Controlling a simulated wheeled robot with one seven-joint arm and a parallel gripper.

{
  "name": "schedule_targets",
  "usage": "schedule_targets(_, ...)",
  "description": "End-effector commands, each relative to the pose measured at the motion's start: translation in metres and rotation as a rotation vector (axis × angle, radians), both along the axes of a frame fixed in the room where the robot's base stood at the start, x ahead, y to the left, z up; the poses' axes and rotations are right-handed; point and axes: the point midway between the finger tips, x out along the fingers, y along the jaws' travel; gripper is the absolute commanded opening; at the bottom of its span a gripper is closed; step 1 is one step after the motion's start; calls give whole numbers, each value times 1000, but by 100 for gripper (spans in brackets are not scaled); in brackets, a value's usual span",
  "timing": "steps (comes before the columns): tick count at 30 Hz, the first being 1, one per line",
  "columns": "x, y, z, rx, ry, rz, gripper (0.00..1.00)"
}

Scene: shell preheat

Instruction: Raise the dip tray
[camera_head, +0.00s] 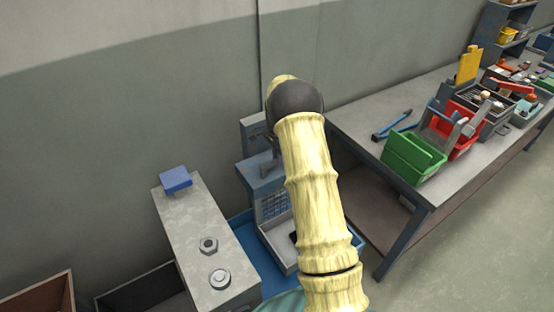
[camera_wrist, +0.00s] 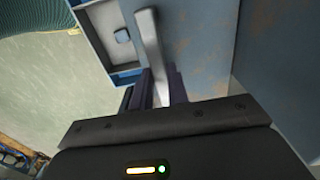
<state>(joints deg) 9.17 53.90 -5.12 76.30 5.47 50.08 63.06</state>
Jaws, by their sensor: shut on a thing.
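In the wrist view, my gripper (camera_wrist: 157,84) has its dark fingers shut on a pale grey bar-like handle (camera_wrist: 150,40). The handle runs up the picture, in front of blue-grey metal panels. In the head view, my gripper is hidden behind my own arm. A blue machine (camera_head: 262,172) stands against the wall, with a gridded panel (camera_head: 271,205) on its front. A light grey tray (camera_head: 272,238), likely the dip tray, sits low at its front, partly hidden by my arm. I cannot tell how the handle joins the tray.
A grey stand (camera_head: 194,230) left of the machine bears a blue block (camera_head: 175,179), a hex nut (camera_head: 208,245) and a round part (camera_head: 220,278). A workbench (camera_head: 372,108) with a green bin (camera_head: 411,158) and other bins stands at right. Open floor lies at lower right.

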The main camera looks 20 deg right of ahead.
Motion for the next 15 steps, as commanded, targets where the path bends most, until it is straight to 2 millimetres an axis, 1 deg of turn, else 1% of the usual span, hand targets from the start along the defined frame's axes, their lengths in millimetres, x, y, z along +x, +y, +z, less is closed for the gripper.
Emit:
schedule_targets(1,1,-3,5,-4,-4,-2,0)
schedule_targets(9,1,-2,7,-5,-5,-1,0)
schedule_targets(10,1,-2,7,-5,-5,-1,20)
schedule_targets(12,1,-2,7,-5,-6,-1,34)
schedule_targets(13,1,-2,6,-4,-5,-1,38)
schedule_targets(15,1,-1,5,-3,-4,-1,38)
